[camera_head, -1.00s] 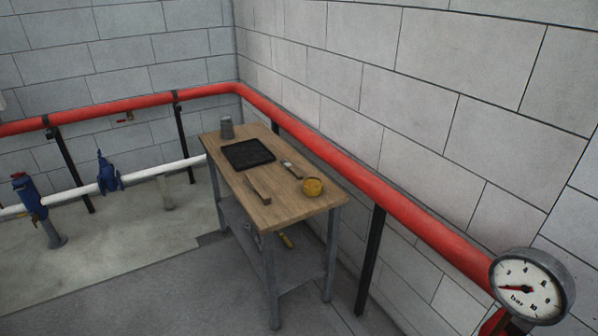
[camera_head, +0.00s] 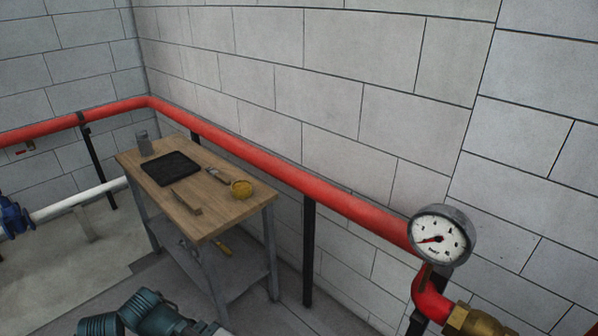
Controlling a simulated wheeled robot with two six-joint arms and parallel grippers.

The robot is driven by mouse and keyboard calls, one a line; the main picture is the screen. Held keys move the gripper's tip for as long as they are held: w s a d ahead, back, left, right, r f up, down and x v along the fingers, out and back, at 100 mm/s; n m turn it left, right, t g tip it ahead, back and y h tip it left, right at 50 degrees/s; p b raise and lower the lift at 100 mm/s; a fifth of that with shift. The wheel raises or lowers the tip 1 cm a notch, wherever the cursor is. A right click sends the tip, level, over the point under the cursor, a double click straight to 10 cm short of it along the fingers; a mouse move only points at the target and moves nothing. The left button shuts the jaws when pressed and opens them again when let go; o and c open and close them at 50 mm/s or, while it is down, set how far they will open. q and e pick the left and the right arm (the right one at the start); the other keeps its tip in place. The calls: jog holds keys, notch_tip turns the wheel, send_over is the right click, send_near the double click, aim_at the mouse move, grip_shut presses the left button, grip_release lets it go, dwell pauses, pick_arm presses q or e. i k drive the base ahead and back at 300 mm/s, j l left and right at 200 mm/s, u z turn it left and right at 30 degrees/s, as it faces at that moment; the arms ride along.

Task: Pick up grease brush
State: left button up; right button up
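A small flat tool with a light handle and a darker end (camera_head: 217,174), which looks like the grease brush, lies on the wooden table top (camera_head: 225,207). It lies between the black tray (camera_head: 170,169) and a round yellow container (camera_head: 242,188), near the wall side. A brown, narrow wooden piece (camera_head: 186,202) lies nearer the front edge; I cannot tell exactly what it is. Neither of my grippers is in view.
A grey cup (camera_head: 144,143) stands at the table's far corner. A red pipe (camera_head: 270,167) runs along the wall behind. A pressure gauge (camera_head: 441,238) stands right. Teal machinery (camera_head: 148,312) shows at the bottom.

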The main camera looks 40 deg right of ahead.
aim_at(212, 172)
jog(key=z, duration=0.85)
